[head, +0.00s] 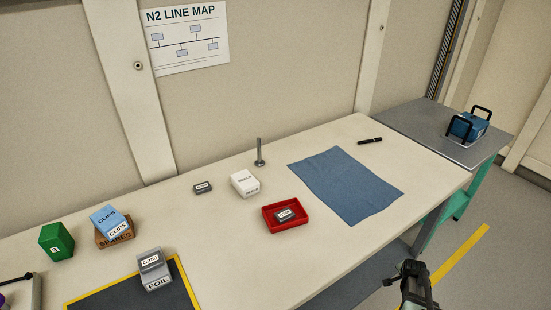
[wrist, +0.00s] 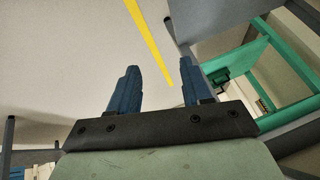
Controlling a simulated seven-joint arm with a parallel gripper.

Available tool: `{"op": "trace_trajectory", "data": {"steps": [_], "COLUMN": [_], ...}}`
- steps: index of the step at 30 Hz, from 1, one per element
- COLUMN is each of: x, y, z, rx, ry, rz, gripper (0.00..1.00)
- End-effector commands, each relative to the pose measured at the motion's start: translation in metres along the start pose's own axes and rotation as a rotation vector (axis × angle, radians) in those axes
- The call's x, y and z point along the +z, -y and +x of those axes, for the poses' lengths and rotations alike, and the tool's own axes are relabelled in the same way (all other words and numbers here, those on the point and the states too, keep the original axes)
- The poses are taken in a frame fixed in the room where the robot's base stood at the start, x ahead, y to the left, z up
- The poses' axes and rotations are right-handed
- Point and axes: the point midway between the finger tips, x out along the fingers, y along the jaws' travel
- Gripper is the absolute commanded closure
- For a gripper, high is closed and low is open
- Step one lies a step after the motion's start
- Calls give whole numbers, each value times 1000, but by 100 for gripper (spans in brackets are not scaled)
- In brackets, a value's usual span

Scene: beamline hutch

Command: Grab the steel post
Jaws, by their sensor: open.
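The steel post (head: 259,152) stands upright on a small round base on the cream table, toward its back edge. It is just behind the white labelled box and nothing touches it. My gripper (head: 411,271) is at the lower right of the head view, out beyond the table's front edge and far from the post. In the wrist view my gripper (wrist: 157,88) shows two blue fingers apart with nothing between them. The post is not in the wrist view.
Near the post are a white box (head: 245,183), a small grey box (head: 203,188) and a red tray (head: 270,223) holding another grey box. A blue cloth (head: 345,185) lies to the right. Stacked boxes (head: 109,220) stand left. The wall is close behind.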

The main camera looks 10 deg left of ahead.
Motion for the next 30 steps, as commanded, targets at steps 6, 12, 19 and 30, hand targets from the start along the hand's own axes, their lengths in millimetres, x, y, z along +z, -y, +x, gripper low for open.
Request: {"op": "trace_trajectory", "data": {"steps": [6, 12, 19, 30], "x": [-124, -198, -261, -296], "y": [34, 53, 76, 182], "z": [-24, -55, -97, -187], "rx": [-137, -207, -271, -399], "ry": [-191, -215, -161, 73], "rz": [224, 400, 563, 714], "gripper": [51, 51, 51, 51]}}
